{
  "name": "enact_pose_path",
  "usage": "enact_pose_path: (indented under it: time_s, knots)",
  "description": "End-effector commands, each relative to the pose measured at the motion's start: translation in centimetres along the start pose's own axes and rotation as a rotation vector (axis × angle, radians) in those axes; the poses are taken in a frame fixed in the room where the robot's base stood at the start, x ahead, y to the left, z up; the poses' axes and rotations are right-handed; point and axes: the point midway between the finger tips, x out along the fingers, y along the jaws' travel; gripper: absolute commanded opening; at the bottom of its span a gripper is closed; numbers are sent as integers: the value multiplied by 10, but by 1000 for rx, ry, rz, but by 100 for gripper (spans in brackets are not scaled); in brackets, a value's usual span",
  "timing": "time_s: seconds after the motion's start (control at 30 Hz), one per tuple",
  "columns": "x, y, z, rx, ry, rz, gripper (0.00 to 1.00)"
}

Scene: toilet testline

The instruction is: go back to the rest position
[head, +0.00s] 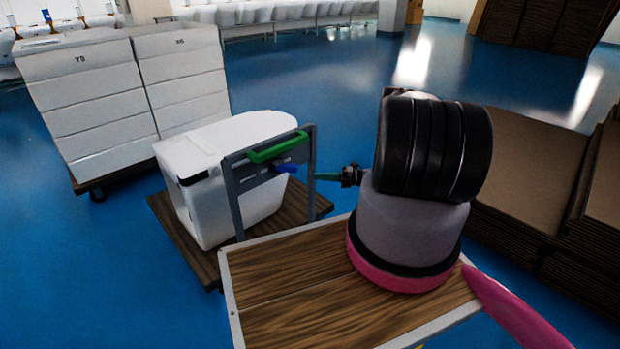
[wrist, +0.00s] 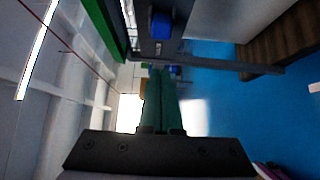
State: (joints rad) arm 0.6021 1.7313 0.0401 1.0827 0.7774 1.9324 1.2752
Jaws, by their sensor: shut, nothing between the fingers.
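My gripper (head: 320,177) has slim teal fingers. In the head view it points left, just right of a grey upright frame (head: 231,205). The frame carries a green bar (head: 278,149) and a blue part (head: 287,168). In the wrist view my gripper (wrist: 161,75) has its two fingers side by side, shut and empty. The blue part (wrist: 161,24) lies ahead of the fingertips and the green bar (wrist: 104,28) is to their left. I cannot tell the exact gap between the fingertips and the frame. My dark and grey arm links hide part of the scene on the right.
A wood-topped surface (head: 280,280) with a metal rim lies below my arm. A white toilet-like unit (head: 225,150) stands on a wooden pallet behind the frame. White box stacks (head: 95,95) stand left. Brown cardboard stacks (head: 530,190) stand right. Blue floor (head: 330,90) is clear beyond.

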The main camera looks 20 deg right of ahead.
Motion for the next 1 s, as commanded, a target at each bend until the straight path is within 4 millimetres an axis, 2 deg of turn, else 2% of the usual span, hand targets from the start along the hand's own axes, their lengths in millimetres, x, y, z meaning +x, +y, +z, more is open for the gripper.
enact_pose_path:
  time_s: [0.13, 0.57, 0.67, 0.77, 0.87, 1.0]
  knots:
    - [-6, 0, 1, -1, 0, 0, 0]
    - [-5, 0, 1, 0, 1, 0, 0]
    - [-4, 6, 3, -15, 10, -6, 0]
    - [2, 29, 11, -77, 45, -33, 0]
    - [12, 68, 20, -191, 112, -81, 0]
    - [31, 137, 26, -399, 233, -157, 0]
